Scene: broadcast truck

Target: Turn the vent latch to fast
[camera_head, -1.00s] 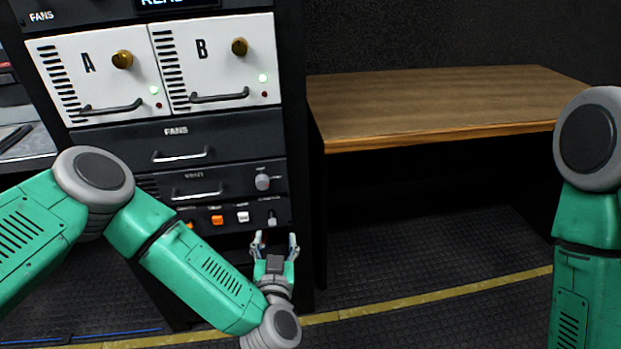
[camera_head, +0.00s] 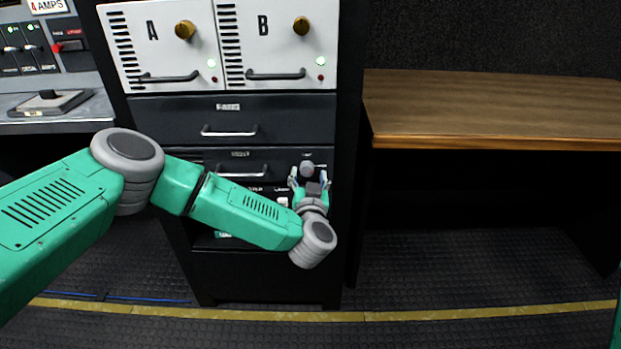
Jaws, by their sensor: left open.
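The vent latch (camera_head: 307,168) appears as a grey round knob at the right end of a black rack panel with a small handle. A tiny label sits above it, too small to read. My left gripper (camera_head: 309,178) is open, its fingers pointing up at the panel, one on each side of the knob in the picture. I cannot tell whether they touch it. The gripper and wrist hide most of the switch row below. My right gripper is out of view.
Above are the FANS drawer (camera_head: 232,120) and white units A (camera_head: 153,65) and B (camera_head: 262,52) with brass knobs and handles. A wooden table (camera_head: 490,105) stands right of the rack. A control desk (camera_head: 55,105) is at left. Floor in front is clear.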

